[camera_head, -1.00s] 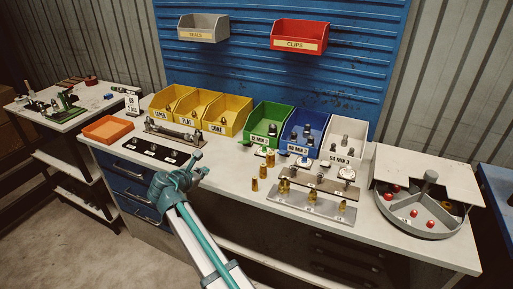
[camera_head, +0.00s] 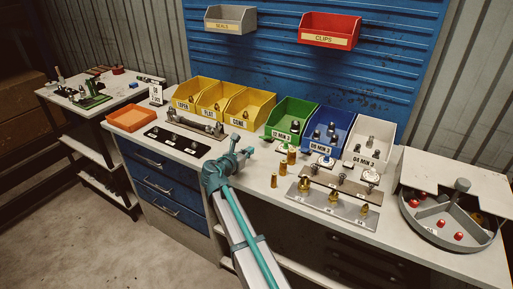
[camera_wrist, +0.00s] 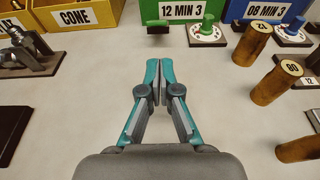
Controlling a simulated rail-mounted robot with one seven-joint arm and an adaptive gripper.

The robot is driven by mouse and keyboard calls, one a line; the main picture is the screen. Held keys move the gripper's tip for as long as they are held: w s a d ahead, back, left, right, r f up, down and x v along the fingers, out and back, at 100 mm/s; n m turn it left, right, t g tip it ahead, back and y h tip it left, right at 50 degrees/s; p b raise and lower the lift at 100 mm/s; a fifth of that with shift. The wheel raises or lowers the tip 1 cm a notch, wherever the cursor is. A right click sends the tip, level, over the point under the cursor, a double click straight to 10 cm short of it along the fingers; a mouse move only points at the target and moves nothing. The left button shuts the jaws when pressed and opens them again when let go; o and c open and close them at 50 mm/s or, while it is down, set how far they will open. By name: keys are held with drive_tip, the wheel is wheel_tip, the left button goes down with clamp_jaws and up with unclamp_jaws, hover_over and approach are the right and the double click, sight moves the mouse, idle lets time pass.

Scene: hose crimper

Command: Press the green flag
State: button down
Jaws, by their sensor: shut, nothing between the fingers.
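In the head view my gripper (camera_head: 241,145) is above the bench, left of the flag.
Brass cylinders (camera_wrist: 276,80) stand right of my gripper. A dark fixture with metal parts (camera_wrist: 32,52) lies to the left. The yellow CONE bin (camera_wrist: 75,15) and the blue bin (camera_head: 328,132) flank the green bin (camera_head: 291,117). The bench between my fingers and the flag looks clear.

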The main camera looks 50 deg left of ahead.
sight(260, 151)
drive_tip(key=p+x, duration=0.2)
drive_tip(key=x, duration=0.7)
drive_tip(key=shift+w+a+f, duration=0.15)
drive_tip(key=shift+w, duration=0.15)
